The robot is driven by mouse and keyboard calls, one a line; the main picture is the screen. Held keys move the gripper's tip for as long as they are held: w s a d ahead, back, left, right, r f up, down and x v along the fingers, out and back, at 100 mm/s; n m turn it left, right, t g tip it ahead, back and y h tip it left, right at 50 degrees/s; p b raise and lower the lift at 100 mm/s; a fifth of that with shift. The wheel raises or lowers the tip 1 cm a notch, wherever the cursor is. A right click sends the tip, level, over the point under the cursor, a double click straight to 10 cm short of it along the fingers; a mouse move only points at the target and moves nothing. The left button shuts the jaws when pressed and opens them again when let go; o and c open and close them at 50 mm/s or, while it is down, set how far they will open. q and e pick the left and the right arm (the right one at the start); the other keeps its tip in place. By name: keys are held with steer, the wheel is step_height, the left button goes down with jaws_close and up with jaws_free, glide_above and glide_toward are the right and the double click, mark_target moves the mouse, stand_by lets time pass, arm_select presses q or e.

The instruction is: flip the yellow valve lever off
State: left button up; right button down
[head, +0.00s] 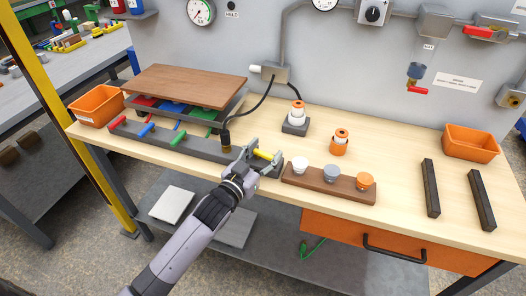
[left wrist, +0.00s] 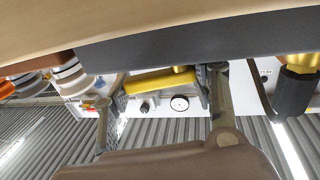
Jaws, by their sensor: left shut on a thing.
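The yellow valve lever (head: 264,154) is at the right end of a long grey manifold bar (head: 200,149) on the workbench. My left gripper (head: 258,158) reaches it from the front, with its fingers around the lever. In the left wrist view the yellow lever (left wrist: 160,82) lies lengthwise between the two fingers of my left gripper (left wrist: 163,88), under the dark bar edge. The gripper is shut on it. The lever's pivot is partly hidden by the fingers. My right gripper is not in view.
Red (head: 118,121), blue (head: 147,130) and green (head: 178,137) levers stand along the bar. A brass fitting with a black cable (head: 226,140) is just left of my gripper. A brown block with three knobs (head: 330,188) is close at right.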

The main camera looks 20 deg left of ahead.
arm_select(q)
steer(key=shift+w+r+n+t+y, duration=0.15)
steer(key=shift+n+y, duration=0.5)
steer(key=shift+y, duration=0.35)
steer(key=shift+w+r+n+t+y, duration=0.15)
steer(key=shift+n+y, duration=0.5)
steer(key=shift+y, duration=0.35)
steer(key=shift+f, duration=0.1)
steer(key=o, duration=1.2)
steer(key=shift+f, duration=0.15)
steer(key=shift+s, duration=0.1)
steer(key=s, duration=1.2)
steer(key=shift+f, duration=0.1)
